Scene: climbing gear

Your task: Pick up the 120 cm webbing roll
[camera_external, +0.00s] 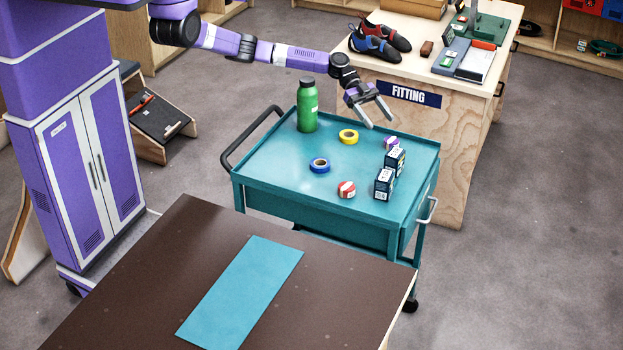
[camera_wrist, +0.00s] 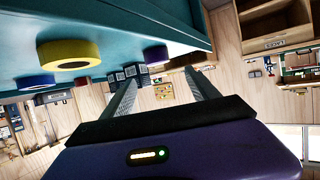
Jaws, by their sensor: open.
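A red-and-white roll (camera_external: 347,189) and a purple-and-white roll (camera_external: 391,143) sit on the teal cart top (camera_external: 270,160). No length marking is legible, so I cannot tell which roll is the 120 cm webbing. A yellow ring-shaped roll (camera_external: 349,136) and a blue ring-shaped roll (camera_external: 319,166) lie flat on the same top. The wrist view shows the yellow roll (camera_wrist: 70,54), the blue roll (camera_wrist: 35,82) and the purple roll (camera_wrist: 155,54). My gripper (camera_external: 378,116) is open and empty above the cart's far side, near the purple roll and apart from it.
The fitting counter (camera_external: 455,110) with shoes is behind. A brown table (camera_external: 130,290) with a teal mat is in front.

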